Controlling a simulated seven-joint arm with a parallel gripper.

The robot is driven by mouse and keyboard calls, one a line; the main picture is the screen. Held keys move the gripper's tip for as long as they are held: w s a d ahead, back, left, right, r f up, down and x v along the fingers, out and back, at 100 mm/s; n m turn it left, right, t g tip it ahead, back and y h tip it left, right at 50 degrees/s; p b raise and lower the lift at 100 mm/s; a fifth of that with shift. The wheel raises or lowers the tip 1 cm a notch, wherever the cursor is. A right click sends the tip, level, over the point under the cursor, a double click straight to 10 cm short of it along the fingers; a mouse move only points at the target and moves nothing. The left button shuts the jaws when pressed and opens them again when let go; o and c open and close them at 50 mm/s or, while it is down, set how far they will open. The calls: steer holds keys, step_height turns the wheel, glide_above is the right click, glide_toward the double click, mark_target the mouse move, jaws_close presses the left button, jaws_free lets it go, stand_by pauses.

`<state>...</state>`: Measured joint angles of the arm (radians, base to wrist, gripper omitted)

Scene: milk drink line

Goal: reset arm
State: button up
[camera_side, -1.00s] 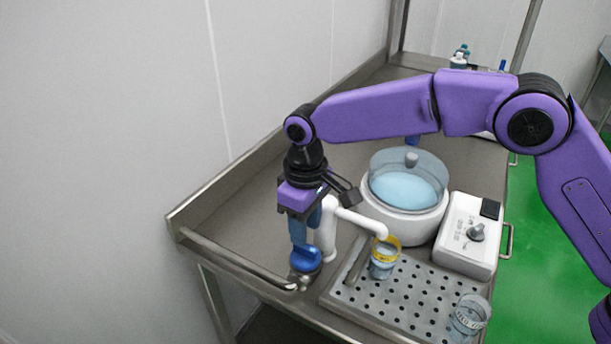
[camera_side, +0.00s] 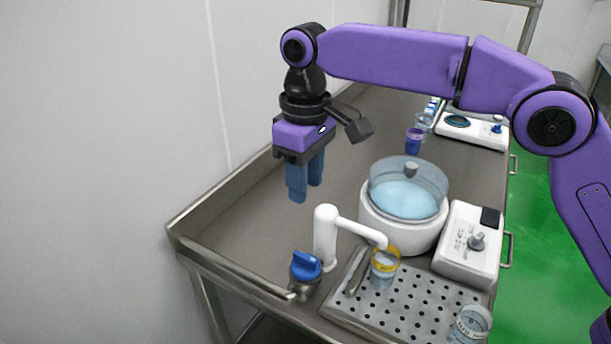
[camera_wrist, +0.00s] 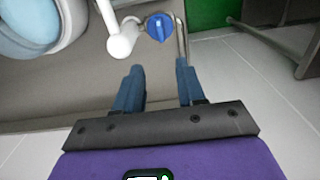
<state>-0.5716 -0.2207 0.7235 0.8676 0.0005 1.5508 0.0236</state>
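My gripper (camera_side: 306,182) hangs in the air above the left part of the steel table, higher than the white spout. Its two blue fingers are apart with nothing between them, as the wrist view (camera_wrist: 160,77) also shows. The blue valve knob (camera_side: 305,266) sits on its metal base at the table's front left, below and clear of my fingers. The knob also shows ahead of the fingertips in the wrist view (camera_wrist: 159,27). The white spout (camera_side: 326,236) stands beside the knob and reaches over a yellow-rimmed cup (camera_side: 383,272).
The cup stands on a perforated drip tray (camera_side: 408,309), with another clear cup (camera_side: 469,324) at its right. A white round tank (camera_side: 403,228) and a control box (camera_side: 468,243) stand behind. A purple cup (camera_side: 414,140) and a white device (camera_side: 472,130) are farther back. The wall is at left.

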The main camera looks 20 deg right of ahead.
stand_by(0.4)
steer(key=s+d+f+n, duration=0.2)
steer(key=s+d+f, duration=0.1)
steer(key=s+d, duration=1.1)
steer(key=s+d+f+n, duration=0.1)
steer(key=s+d+f, duration=0.3)
steer(key=s+d, duration=1)
steer(key=d, duration=0.8)
steer(key=shift+s+d+f+n, duration=0.15)
steer(key=shift+s+n, duration=0.25)
